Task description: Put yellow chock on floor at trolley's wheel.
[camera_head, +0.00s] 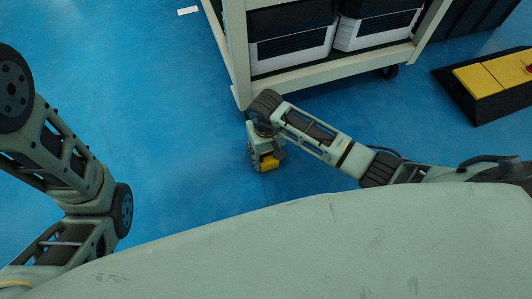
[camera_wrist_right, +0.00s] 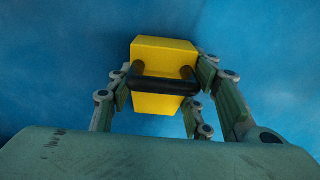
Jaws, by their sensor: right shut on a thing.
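The yellow chock (camera_head: 268,164) is a small yellow block with a black handle. In the right wrist view the chock (camera_wrist_right: 162,57) sits between the fingers of my right gripper (camera_wrist_right: 165,88), which is shut on it. In the head view my right gripper (camera_head: 262,155) points down over the blue floor, near the trolley's front left corner. I cannot tell whether the chock touches the floor. The trolley (camera_head: 310,76) is a pale frame; one dark wheel (camera_head: 390,71) shows under its right side. The left front wheel is hidden behind my right arm. My left gripper is out of view.
Black and white units (camera_head: 292,42) stand on the trolley's shelf. A black and yellow block-like object (camera_head: 492,80) lies on the floor at the right. The blue floor (camera_head: 180,110) left of the trolley is clear, apart from a white mark (camera_head: 188,11).

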